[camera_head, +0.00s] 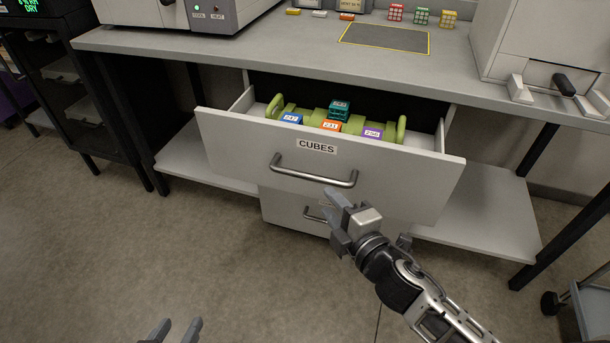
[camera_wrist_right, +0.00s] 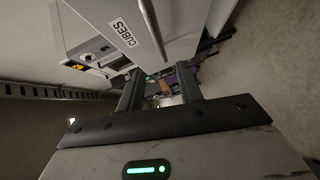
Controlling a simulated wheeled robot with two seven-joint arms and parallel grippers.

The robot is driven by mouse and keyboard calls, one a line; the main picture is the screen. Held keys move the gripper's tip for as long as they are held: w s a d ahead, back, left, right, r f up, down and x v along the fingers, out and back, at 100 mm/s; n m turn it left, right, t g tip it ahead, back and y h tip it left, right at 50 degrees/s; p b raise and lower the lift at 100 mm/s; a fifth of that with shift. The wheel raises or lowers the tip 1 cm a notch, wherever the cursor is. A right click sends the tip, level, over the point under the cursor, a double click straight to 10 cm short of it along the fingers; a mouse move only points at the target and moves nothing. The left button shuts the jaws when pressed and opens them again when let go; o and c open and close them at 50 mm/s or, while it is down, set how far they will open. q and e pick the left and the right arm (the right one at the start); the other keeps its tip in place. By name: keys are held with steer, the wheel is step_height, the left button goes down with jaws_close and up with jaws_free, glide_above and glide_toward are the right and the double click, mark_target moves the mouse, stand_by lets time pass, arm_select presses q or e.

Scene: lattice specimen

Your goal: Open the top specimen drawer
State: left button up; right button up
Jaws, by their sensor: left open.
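The top drawer (camera_head: 230,150), labelled CUBES, stands pulled out well past the bench front. Its bar handle (camera_head: 313,176) also shows at the top of the right wrist view (camera_wrist_right: 151,28). A green rack (camera_head: 272,107) holding several coloured cubes is inside. My right gripper (camera_head: 331,203) is just below and in front of the handle's right end. Its two fingers are apart in the right wrist view (camera_wrist_right: 158,92), with no handle between them. My left gripper (camera_head: 176,331) is open and empty at the bottom edge, far from the drawer.
A lower drawer (camera_head: 290,211) sits shut beneath, partly hidden by the top one. The worktop (camera_head: 300,46) carries machines, several small cubes and a dark yellow-edged mat (camera_head: 385,38). A cart (camera_head: 592,305) stands at the lower right. The floor (camera_head: 110,250) at left is clear.

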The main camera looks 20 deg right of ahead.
mark_target(304, 173)
steer(key=x, duration=1.2)
steer(key=shift+b, duration=0.35)
steer(key=shift+c, duration=0.4)
